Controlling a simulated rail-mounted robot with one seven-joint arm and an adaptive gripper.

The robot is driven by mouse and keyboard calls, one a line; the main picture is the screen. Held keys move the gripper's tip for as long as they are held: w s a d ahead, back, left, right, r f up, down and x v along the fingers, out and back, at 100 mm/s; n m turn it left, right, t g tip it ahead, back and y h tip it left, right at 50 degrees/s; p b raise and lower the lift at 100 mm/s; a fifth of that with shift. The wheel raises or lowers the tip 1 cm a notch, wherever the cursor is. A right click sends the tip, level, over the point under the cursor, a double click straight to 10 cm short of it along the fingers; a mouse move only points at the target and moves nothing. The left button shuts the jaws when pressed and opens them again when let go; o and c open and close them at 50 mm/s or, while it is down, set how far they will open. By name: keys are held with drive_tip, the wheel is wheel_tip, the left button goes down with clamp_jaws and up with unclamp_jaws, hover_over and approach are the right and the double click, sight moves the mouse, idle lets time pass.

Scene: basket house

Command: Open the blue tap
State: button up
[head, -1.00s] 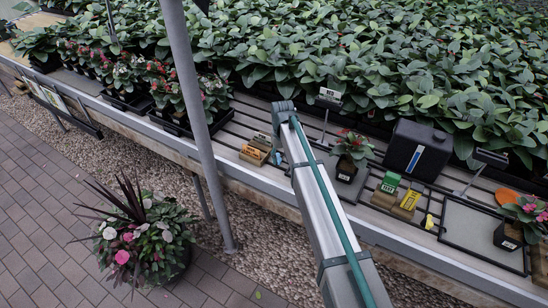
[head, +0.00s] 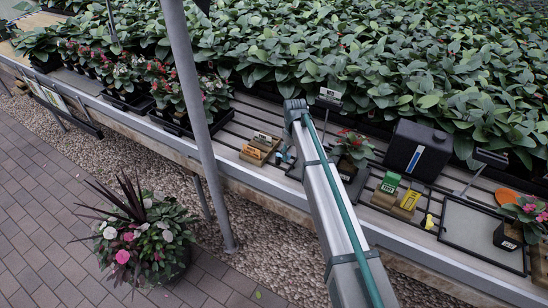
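A small blue piece (head: 281,155), which looks like the blue tap, sits on the slatted bench just left of my arm. It is small and partly dark, so I cannot tell how its handle is turned. My grey arm, with a green stripe, rises from the bottom and ends in a rounded joint above the bench, up and right of the blue piece. My gripper does not show; it seems hidden behind or below the arm.
Wooden blocks with orange and white labels (head: 259,149) stand left of the blue piece. To the right are a potted red flower (head: 354,148), a black canister (head: 417,151), green (head: 390,183) and yellow (head: 410,200) packets, and a small yellow piece (head: 429,222). A grey post (head: 203,130) stands in front.

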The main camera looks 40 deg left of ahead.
drive_tip(key=shift+s, duration=0.15)
idle(0.3)
wheel_tip(320, 180, up, 7)
drive_tip(key=p, duration=0.3)
idle(0.3)
drive_tip(key=s+d+f+n+g+b, duration=0.15)
drive_tip(key=s+d+f+b, duration=0.25)
drive_tip(key=s+d+f, duration=0.45)
drive_tip(key=s+d+f+g+b, duration=0.35)
drive_tip(key=s+d+f, duration=0.25)
drive_tip(key=s+d, duration=0.55)
drive_tip(key=s+d+f+m+p, duration=0.25)
drive_tip(key=d+f, duration=0.45)
drive_tip(key=d, duration=0.5)
drive_tip(key=s+d+f+m+p, duration=0.1)
drive_tip(key=s+d+f+m, duration=0.15)
drive_tip(key=d+f, duration=0.65)
drive_tip(key=s+d+f+m+g+p, duration=0.1)
drive_tip(key=s+d+m+p, duration=0.3)
drive_tip(key=s+d, duration=1.4)
drive_tip(key=d+f+m, duration=0.1)
drive_tip(key=d+m, duration=0.1)
drive_tip(key=m, duration=0.1)
drive_tip(key=shift+d+f+g, duration=0.4)
